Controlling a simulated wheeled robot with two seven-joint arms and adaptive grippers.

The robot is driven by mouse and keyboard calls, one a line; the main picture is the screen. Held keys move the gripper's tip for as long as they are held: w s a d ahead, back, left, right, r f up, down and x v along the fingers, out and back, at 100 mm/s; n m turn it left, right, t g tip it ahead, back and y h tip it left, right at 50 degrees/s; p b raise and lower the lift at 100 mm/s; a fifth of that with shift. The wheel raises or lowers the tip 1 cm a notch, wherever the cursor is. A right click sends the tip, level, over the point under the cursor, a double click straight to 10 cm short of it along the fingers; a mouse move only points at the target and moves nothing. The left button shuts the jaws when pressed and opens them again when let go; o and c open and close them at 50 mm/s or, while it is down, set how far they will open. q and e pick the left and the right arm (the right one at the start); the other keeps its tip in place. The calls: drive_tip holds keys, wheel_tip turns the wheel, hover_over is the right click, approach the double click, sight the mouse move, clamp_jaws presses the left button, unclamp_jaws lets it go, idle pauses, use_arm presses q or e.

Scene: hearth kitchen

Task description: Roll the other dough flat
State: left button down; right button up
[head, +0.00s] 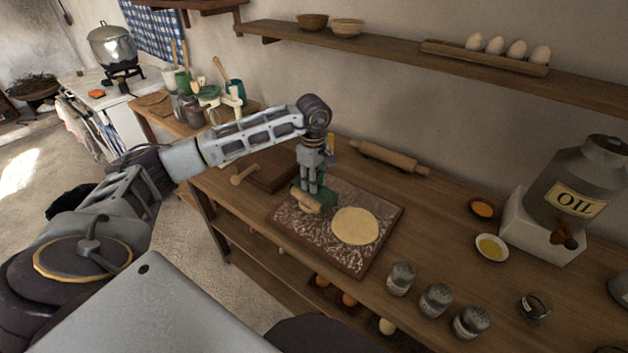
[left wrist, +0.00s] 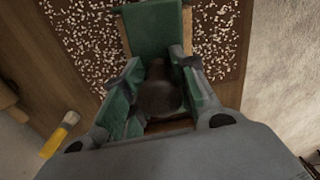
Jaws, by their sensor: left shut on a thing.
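A flat round of dough (head: 355,226) lies on the right part of a dark, flour-speckled board (head: 347,268) on the wooden counter. My left gripper (head: 309,190) points down over the board's left part, left of the flat dough. It is shut on a dark, rounded handle (left wrist: 160,95) of a tool with a green part (left wrist: 157,30). A tan piece (head: 310,204) shows low under the gripper; I cannot tell whether it is the tool's roller or dough. No other dough is clearly seen. My right gripper is not in view.
A rolling pin (head: 390,158) lies behind the board near the wall. Several shakers (head: 436,299) stand to the front right. Small bowls (head: 491,248) and an oil can (head: 578,190) are at the right. A wooden mallet (head: 243,174) lies left of the board.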

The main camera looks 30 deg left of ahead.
use_arm(q)
drive_tip(key=shift+s+a+f, duration=0.1)
drive_tip(key=shift+s+f, duration=0.05)
drive_tip(key=shift+s, duration=0.45)
drive_tip(key=shift+w+b, duration=0.2)
drive_tip(key=shift+b, duration=0.1)
drive_tip(key=shift+w, duration=0.4)
idle(0.4)
